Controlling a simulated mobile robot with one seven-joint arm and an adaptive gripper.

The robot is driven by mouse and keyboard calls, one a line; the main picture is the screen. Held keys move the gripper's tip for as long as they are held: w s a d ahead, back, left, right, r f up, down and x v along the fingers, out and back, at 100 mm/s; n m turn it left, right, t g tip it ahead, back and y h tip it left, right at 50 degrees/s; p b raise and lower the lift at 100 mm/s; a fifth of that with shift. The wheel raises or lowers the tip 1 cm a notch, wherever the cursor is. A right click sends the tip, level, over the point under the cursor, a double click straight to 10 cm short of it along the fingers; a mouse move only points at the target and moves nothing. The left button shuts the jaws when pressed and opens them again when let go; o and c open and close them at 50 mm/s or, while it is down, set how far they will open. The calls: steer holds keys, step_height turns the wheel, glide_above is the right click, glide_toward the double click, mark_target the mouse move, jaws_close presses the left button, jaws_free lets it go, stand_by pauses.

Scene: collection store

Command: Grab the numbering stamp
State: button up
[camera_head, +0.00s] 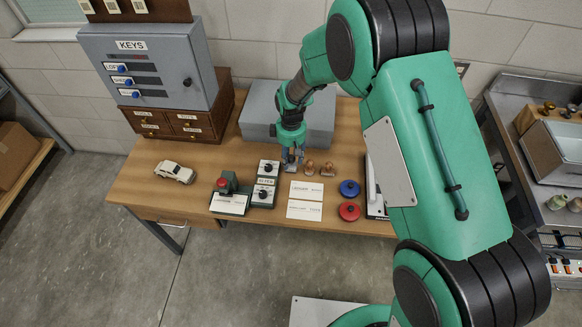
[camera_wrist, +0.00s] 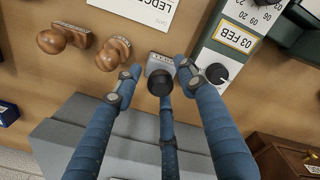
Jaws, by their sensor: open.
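A small metal stamp with a round black knob (camera_wrist: 160,84), which looks like the numbering stamp, stands on the wooden desk (camera_head: 140,195). In the head view it is mostly hidden under my gripper (camera_head: 292,153). In the wrist view my gripper (camera_wrist: 157,72) is open, with its blue fingers spread on both sides of the stamp. The knob lies between the fingertips. I cannot tell whether any finger touches it.
Two wooden-handled stamps (camera_head: 319,169) stand close to the right. A date unit with black knobs (camera_head: 264,182) is close to the left. A grey box (camera_head: 262,108) lies behind.

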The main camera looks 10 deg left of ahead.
mark_target(291, 163)
steer(key=shift+f+b, duration=0.3)
steer(key=shift+f, duration=1.35)
jaws_close()
